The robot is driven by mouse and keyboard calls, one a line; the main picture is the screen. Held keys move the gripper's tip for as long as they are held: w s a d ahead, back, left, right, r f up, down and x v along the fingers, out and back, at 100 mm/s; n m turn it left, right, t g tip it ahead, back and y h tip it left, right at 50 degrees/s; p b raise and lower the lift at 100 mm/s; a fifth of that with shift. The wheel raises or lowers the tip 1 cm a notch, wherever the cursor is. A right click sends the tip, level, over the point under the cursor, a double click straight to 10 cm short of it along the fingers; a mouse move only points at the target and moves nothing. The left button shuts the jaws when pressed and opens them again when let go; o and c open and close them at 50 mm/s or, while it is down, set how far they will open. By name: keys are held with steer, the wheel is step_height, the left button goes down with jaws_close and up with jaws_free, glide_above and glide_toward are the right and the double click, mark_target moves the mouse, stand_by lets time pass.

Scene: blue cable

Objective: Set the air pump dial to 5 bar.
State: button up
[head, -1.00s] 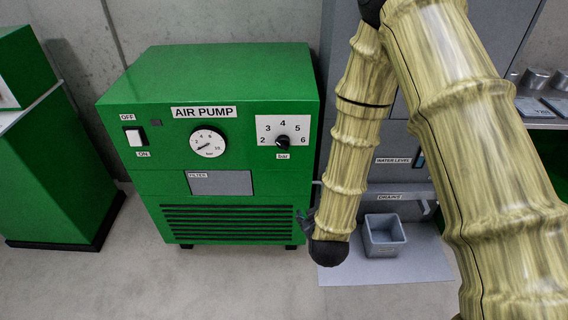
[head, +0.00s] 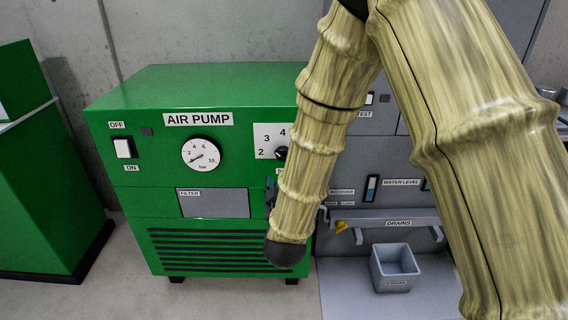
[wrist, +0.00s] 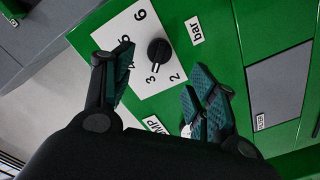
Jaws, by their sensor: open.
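The green air pump (head: 120,170) stands ahead. Its black dial knob (head: 281,153) and white scale plate (head: 263,141) are partly covered by my forearm in the head view. In the wrist view the knob (wrist: 158,52) is clear, on the plate (wrist: 121,20); its ridge seems to point toward 3, though this is small. My gripper (wrist: 164,88) is open and empty, fingers apart, with the knob ahead of the gap and not touched. The finger on the left covers part of the scale near 4 and 5. In the head view my gripper is mostly hidden behind my arm.
The pump has a white switch (head: 123,148), a round gauge (head: 201,154) and a filter panel (head: 214,204). At right are a drain rail with a yellow lever (head: 341,226) and a grey bin (head: 396,268). A green cabinet (head: 45,190) stands at left, with bare floor between.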

steer(key=w+b, duration=0.1)
steer(key=w, duration=0.8)
steer(key=shift+w, duration=0.1)
steer(key=c, duration=1)
